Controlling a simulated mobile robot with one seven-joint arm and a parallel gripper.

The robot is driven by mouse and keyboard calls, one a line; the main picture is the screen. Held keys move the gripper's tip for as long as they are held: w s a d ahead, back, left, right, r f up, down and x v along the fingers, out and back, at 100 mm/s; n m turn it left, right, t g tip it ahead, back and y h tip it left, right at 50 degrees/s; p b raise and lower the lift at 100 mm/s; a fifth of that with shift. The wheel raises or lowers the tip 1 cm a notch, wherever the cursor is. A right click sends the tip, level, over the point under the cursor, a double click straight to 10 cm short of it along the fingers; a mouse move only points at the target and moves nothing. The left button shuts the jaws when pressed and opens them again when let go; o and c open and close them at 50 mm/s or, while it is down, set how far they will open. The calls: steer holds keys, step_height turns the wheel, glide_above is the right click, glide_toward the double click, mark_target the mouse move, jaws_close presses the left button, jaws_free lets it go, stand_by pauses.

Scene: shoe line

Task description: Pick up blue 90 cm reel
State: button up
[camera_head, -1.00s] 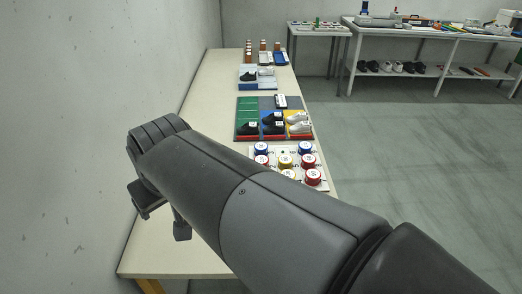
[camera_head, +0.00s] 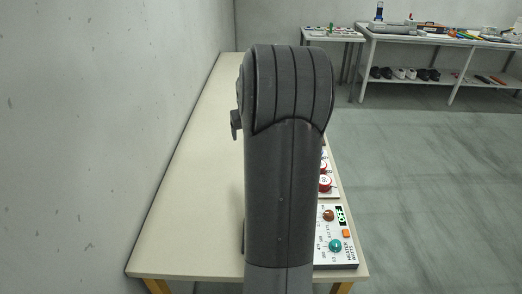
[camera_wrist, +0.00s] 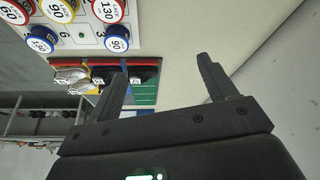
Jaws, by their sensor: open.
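The blue-rimmed reel whose label appears to read 90 (camera_wrist: 117,40) sits at the board's lower right corner in the wrist view. A second blue-rimmed reel (camera_wrist: 40,41), with a label that looks like 130 or 120, is to its left. Both stand on the white reel board (camera_wrist: 80,42). My gripper (camera_wrist: 160,68) is open and empty, with its fingers apart, below and to the right of the 90 reel in the picture, not around it. In the head view my arm hides most of the board; a red reel (camera_head: 325,183) shows at its right edge.
A yellow reel (camera_wrist: 60,9) and red reels (camera_wrist: 108,9) share the board. Black shoes (camera_wrist: 138,75) and white shoes (camera_wrist: 72,76) lie on a coloured mat. A control panel (camera_head: 347,253) stands at the table's (camera_head: 190,215) near right. The table's left side looks clear.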

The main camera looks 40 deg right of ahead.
steer(key=shift+m, duration=0.8)
steer(key=d+f, duration=0.7)
steer(key=d, duration=0.1)
steer(key=d+f, duration=0.4)
steer(key=d, duration=0.1)
steer(key=shift+s+f, duration=0.25)
steer(key=shift+f, duration=0.05)
steer(key=shift+a+x, duration=0.2)
steer(key=shift+x, duration=2.8)
steer(key=shift+w, duration=0.15)
steer(key=c, duration=1.1)
